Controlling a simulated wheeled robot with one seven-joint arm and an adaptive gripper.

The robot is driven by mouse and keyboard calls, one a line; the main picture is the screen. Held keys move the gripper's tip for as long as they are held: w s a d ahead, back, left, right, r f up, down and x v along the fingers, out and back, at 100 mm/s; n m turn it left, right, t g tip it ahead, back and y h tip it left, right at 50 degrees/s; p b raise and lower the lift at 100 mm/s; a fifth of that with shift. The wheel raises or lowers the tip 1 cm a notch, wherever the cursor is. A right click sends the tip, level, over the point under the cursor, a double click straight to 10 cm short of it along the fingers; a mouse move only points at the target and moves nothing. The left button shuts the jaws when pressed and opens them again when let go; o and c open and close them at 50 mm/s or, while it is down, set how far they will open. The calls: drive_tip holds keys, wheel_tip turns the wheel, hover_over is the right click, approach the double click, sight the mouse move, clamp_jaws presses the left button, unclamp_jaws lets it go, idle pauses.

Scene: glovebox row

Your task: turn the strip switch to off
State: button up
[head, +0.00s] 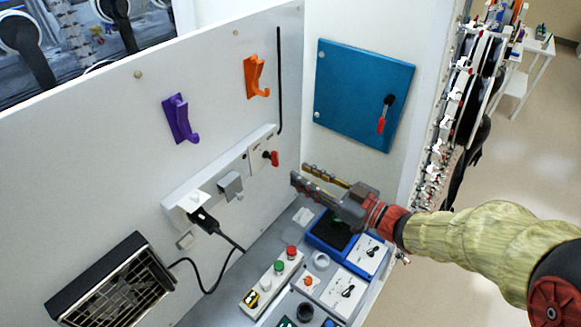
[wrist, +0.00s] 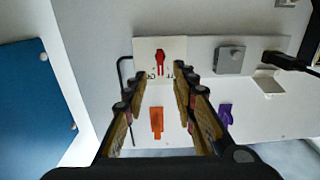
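The strip switch (head: 272,157) is a red knob on a white plate at the right end of the white strip on the back panel. In the wrist view the red switch (wrist: 160,59) sits straight ahead between the finger lines, its long part upright in the picture, with small dark marks on either side that I cannot read. My gripper (head: 300,173) is open and empty, its two fingers pointing at the panel just right of the switch in the head view. In the wrist view my gripper (wrist: 158,88) shows a gap between the fingers and the switch.
The strip also carries a grey box (head: 230,185) and a black plug (head: 204,220) with a cable. An orange hook (head: 257,77) and purple hook (head: 180,119) are on the panel. A blue door (head: 362,93) is at right. Control boxes stand below my gripper.

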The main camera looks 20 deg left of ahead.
drive_tip(key=v, duration=0.5)
idle(0.4)
